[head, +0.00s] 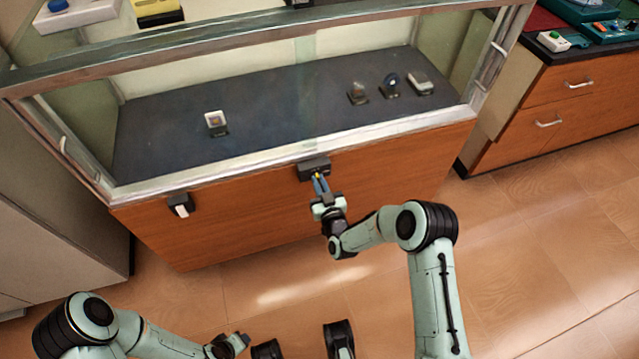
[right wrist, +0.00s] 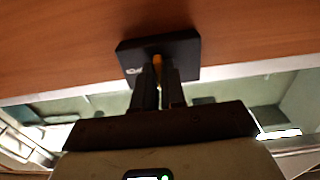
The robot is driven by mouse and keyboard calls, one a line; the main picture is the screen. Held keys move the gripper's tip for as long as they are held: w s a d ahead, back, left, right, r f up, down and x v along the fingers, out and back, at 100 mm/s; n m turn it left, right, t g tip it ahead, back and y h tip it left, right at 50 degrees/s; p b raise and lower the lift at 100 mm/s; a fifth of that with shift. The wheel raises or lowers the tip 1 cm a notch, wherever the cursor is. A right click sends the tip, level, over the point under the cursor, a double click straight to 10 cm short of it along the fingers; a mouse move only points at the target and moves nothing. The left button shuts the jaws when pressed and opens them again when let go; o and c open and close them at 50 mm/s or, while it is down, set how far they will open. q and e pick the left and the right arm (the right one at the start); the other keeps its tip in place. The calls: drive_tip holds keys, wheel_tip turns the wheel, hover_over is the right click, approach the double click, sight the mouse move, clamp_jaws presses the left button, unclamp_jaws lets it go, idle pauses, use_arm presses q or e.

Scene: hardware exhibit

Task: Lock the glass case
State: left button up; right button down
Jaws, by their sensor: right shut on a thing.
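The glass case (head: 220,165) has a glass front, a pale metal frame and a wooden base. A black lock box (head: 314,167) is on the upper front of the base; it also shows in the right wrist view (right wrist: 182,52). My right gripper (head: 319,182) is at this box, shut on a small yellow-orange piece, perhaps a key (right wrist: 158,61). The piece is between the fingertips, against the box face; most of it is hidden. My left gripper (head: 236,342) is low in the head view, away from the case; its jaws are unclear.
A second black holder (head: 180,205) with a white piece is on the base's left front. Several small exhibits, including a white-framed one (head: 215,122), stand inside the case. A wooden drawer cabinet (head: 560,100) is at right. The floor in front is clear.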

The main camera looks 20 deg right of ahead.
drive_tip(key=c, duration=1.2)
unclamp_jaws()
use_arm(q)
drive_tip(key=shift+g+h, duration=0.3)
drive_tip(key=shift+g, duration=0.1)
drive_tip(key=s+d+r+p, duration=0.2)
drive_tip(key=r, duration=0.1)
drive_tip(key=shift+s+r+p, duration=0.1)
drive_tip(key=shift+s+p, duration=0.25)
use_arm(e)
drive_tip(key=s, duration=1.3)
drive_tip(key=shift+s+d, duration=0.25)
